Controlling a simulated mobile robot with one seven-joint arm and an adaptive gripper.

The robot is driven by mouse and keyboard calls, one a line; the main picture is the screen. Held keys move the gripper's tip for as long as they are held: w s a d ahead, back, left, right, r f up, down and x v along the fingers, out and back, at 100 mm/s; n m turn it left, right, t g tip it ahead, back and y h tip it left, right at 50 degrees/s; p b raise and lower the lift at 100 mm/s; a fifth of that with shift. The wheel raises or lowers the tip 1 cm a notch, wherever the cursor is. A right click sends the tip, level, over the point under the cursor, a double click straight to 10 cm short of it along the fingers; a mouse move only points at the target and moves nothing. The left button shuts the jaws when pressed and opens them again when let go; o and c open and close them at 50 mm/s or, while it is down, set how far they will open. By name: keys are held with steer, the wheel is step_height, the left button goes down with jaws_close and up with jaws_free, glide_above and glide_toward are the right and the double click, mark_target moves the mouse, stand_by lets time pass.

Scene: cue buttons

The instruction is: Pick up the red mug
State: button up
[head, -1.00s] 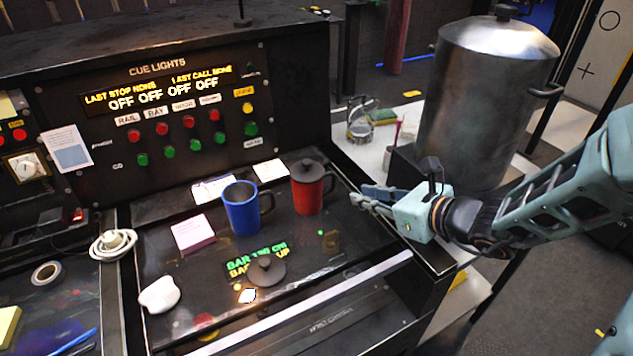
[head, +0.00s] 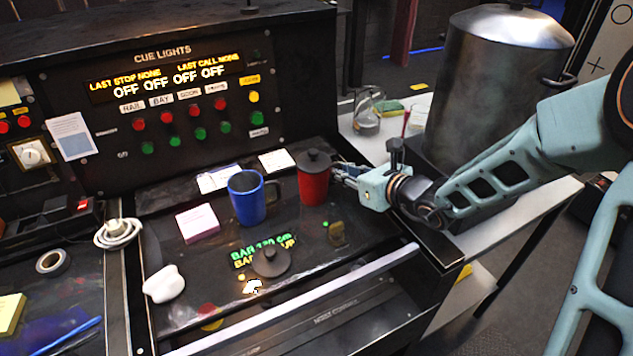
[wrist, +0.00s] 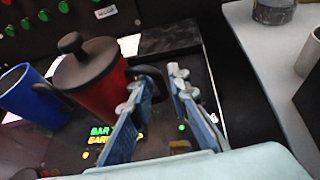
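The red mug (head: 313,186) stands upright on the black console top, with a dark knobbed lid on it. In the wrist view the red mug (wrist: 103,90) is at the left of the fingers, its dark handle pointing toward them. My gripper (head: 343,172) is at the mug's right side, low over the console. In the wrist view my gripper (wrist: 157,80) has its two blue-grey fingers apart, with the handle showing between their tips. I cannot tell whether a finger touches the handle.
A blue mug (head: 247,198) stands just left of the red one. A loose dark lid (head: 270,263), a pink note pad (head: 197,223) and a white lump (head: 163,284) lie on the console. A large metal pot (head: 492,95) stands behind my arm.

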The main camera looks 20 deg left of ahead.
steer(key=shift+w+a+f, duration=0.15)
steer(key=shift+a, duration=0.15)
steer(key=shift+c, duration=0.3)
jaws_close()
steer(key=shift+r, duration=0.2)
